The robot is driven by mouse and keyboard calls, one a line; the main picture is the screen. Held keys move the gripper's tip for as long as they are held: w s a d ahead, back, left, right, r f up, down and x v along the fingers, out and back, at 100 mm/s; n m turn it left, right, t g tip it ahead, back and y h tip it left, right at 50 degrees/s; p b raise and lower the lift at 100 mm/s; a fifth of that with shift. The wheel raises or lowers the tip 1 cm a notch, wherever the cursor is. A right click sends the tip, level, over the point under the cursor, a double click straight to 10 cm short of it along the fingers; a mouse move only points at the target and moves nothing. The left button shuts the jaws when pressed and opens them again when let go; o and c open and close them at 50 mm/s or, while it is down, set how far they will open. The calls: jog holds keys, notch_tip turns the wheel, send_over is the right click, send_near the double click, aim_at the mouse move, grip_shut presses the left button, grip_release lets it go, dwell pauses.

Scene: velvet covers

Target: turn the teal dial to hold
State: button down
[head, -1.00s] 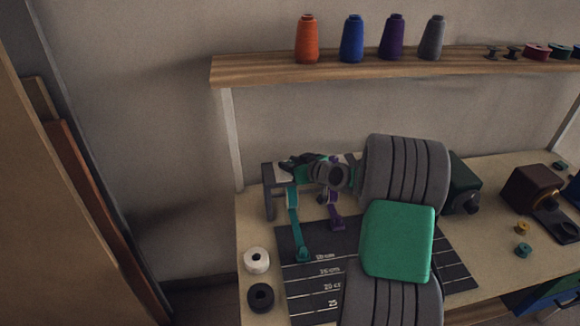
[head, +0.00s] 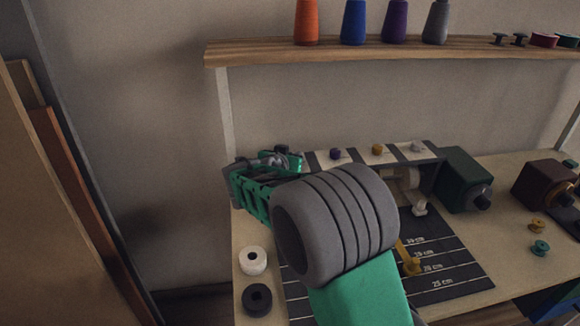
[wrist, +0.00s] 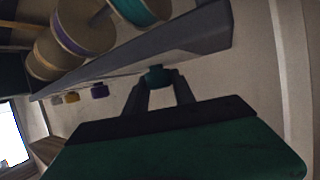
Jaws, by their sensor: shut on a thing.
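The teal dial (wrist: 157,75) shows in the wrist view between the fingertips of my gripper (wrist: 158,84), which is shut on it. The dial's pointer and any hold mark cannot be made out. In the head view my gripper (head: 270,165) is at the left end of the striped panel (head: 398,153); it and my arm hide the teal dial there. On that panel stand a purple dial (head: 336,154), an orange dial (head: 377,149) and a white dial (head: 417,147). The purple dial (wrist: 100,90) and orange dial (wrist: 71,97) also show in the wrist view.
My arm covers part of the dark measuring mat (head: 450,262). A white roll (head: 253,261) and a black roll (head: 257,299) lie at the table's left. A green box (head: 464,180) stands to the right. A shelf (head: 300,48) with thread cones runs above.

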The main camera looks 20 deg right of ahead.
jog(key=m+g+h+b, duration=0.1)
jog(key=m+g+h, duration=0.1)
jog(key=m, duration=0.1)
jog(key=shift+a+f+g+h, duration=0.1)
jog(key=shift+g+h, duration=0.2)
jog(key=shift+g, duration=0.1)
jog(key=shift+m+g+h, duration=0.5)
jog(key=shift+m+g, duration=0.5)
jog(key=c, duration=1.1)
grip_release()
jog(key=shift+d, duration=0.2)
jog(key=shift+o, duration=0.3)
jog(key=v, duration=0.8)
jog(key=shift+w, duration=0.1)
